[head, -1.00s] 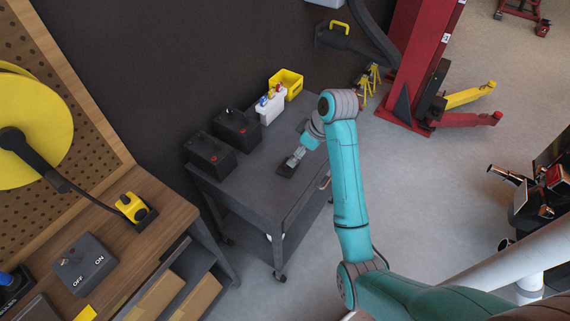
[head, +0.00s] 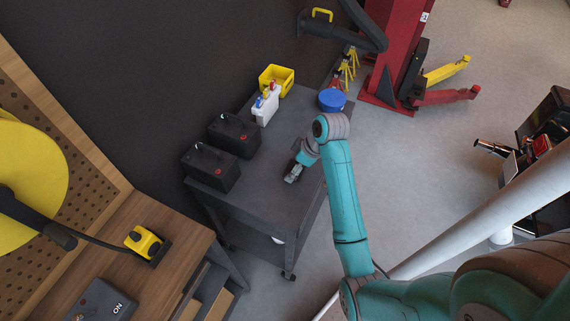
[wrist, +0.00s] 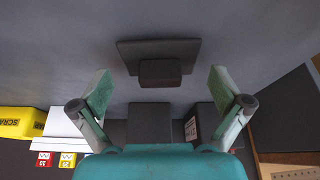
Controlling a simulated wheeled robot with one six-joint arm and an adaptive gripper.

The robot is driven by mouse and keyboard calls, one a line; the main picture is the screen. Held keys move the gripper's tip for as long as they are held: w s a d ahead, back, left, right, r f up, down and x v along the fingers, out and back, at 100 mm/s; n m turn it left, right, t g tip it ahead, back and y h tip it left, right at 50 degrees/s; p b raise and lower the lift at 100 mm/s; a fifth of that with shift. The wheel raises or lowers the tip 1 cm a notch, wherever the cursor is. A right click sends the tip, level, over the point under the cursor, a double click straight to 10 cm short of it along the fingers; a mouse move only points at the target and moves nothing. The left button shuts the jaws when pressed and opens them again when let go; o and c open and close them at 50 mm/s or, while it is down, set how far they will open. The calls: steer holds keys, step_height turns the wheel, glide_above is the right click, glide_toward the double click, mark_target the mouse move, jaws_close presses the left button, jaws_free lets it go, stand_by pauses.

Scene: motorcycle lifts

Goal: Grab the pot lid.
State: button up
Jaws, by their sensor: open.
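A dark, flat, square-edged plate with a block-like knob, which looks like the pot lid (wrist: 160,50), lies on the grey cart top in the wrist view. My gripper (wrist: 161,86) is open, with one green finger on each side of the knob's line and clear space between finger and knob. In the head view my gripper (head: 292,174) is low over the middle of the cart top (head: 262,195). There I cannot make out the lid apart from the gripper and the dark surface.
A wooden bench (head: 170,240) is at left. Cart top around my gripper is clear.

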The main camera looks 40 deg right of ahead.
steer(key=shift+f, duration=0.15)
steer(key=c, duration=1.3)
steer(key=shift+c, duration=0.5)
